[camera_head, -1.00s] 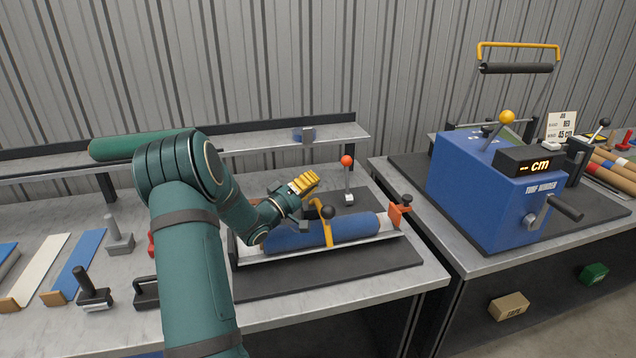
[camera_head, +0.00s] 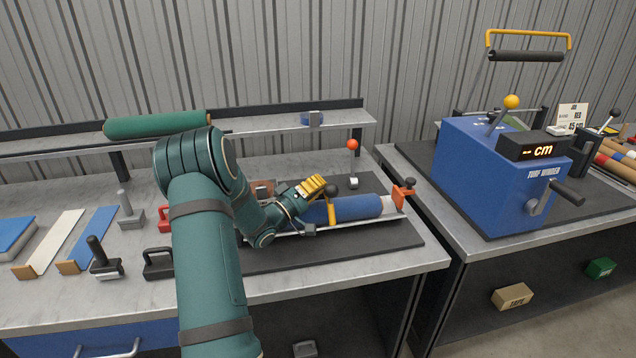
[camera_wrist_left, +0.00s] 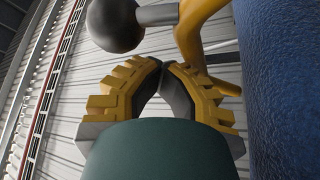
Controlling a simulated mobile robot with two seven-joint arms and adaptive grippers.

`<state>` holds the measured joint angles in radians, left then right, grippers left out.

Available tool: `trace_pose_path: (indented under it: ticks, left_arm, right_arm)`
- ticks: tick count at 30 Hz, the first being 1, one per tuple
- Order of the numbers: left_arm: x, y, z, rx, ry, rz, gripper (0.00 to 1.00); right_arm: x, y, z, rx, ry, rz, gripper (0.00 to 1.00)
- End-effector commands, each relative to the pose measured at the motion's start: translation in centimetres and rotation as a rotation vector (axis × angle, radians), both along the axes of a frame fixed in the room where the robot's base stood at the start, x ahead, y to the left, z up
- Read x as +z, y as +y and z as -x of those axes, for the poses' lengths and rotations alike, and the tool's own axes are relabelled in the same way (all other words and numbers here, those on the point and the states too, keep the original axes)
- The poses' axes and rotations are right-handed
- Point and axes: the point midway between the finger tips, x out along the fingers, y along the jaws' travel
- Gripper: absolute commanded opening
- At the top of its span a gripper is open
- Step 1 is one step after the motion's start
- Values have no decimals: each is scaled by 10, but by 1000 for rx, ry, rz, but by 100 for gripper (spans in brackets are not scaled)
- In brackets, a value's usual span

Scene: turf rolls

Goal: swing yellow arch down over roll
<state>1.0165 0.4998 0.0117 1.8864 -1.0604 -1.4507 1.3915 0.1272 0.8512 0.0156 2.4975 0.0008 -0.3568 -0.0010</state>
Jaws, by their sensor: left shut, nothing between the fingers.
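The yellow arch (camera_head: 332,212) stands across the blue roll (camera_head: 358,207), its near leg in front of the roll. Its black knob (camera_head: 331,190) is beside the fingertips. My left gripper (camera_head: 321,186) is shut and empty, just left of the arch, and hides part of it and of the roll's left part. In the left wrist view, the shut fingertips (camera_wrist_left: 166,66) sit below the arch (camera_wrist_left: 205,35) and the knob (camera_wrist_left: 115,25); the roll (camera_wrist_left: 285,90) runs along the right edge. I cannot tell whether the fingers touch the arch. My right gripper is not in view.
An orange clamp (camera_head: 404,194) stands at the trough's right end, with a red-knobbed lever (camera_head: 352,147) behind. A black-handled tool (camera_head: 104,262) and strips lie left. A blue winder (camera_head: 500,180) stands on the right bench. The dark mat's front is clear.

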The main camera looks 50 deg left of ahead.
Motion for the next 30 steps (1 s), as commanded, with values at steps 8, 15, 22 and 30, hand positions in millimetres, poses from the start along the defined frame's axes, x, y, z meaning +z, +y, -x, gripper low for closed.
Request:
trace_pose_path:
  ticks: [8,15,22,30]
  left_arm:
    - [-12,-8,-1,-15,19,14,0]
    - [-13,-8,-2,-16,20,16,0]
    - [-15,-7,7,-14,21,16,0]
    - [-23,-3,57,-3,12,9,0]
  right_arm:
    - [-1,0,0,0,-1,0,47]
    - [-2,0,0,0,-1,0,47]
    - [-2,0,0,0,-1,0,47]
    - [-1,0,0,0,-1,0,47]
